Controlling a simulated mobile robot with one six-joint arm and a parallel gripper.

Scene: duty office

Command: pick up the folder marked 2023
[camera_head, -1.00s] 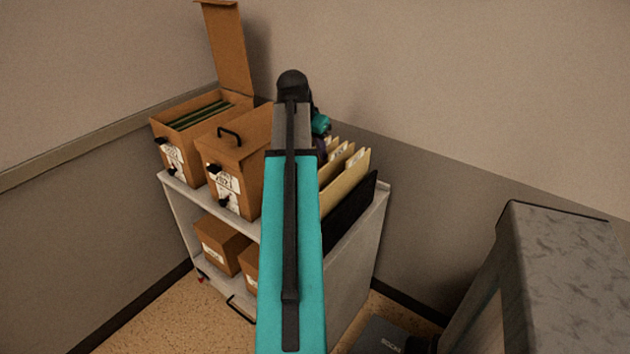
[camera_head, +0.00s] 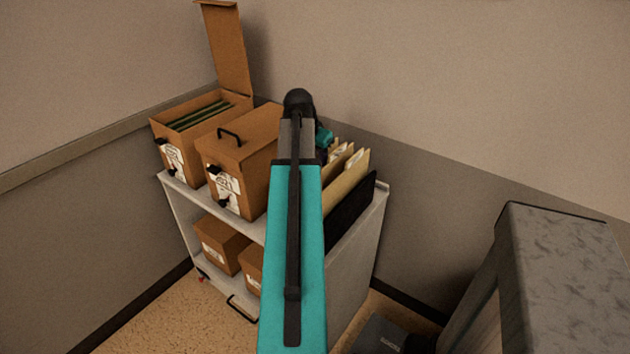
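Several upright tan folders (camera_head: 347,178) stand in a row on the right end of the white cart's top, with white labels on their tabs. The label writing is too small to read, so I cannot tell which folder is marked 2023. A black folder or panel (camera_head: 352,215) stands at the near right end of the row. My teal arm reaches up the middle of the view and hides the left part of the row. A teal piece of my wrist shows beside the folders. My gripper's fingers are hidden behind the arm.
The white cart (camera_head: 366,243) stands in the corner. On its top are an open box of files (camera_head: 197,135) with a raised lid and a closed box (camera_head: 238,165). More boxes (camera_head: 221,243) sit below. A grey-topped unit (camera_head: 565,260) stands at right.

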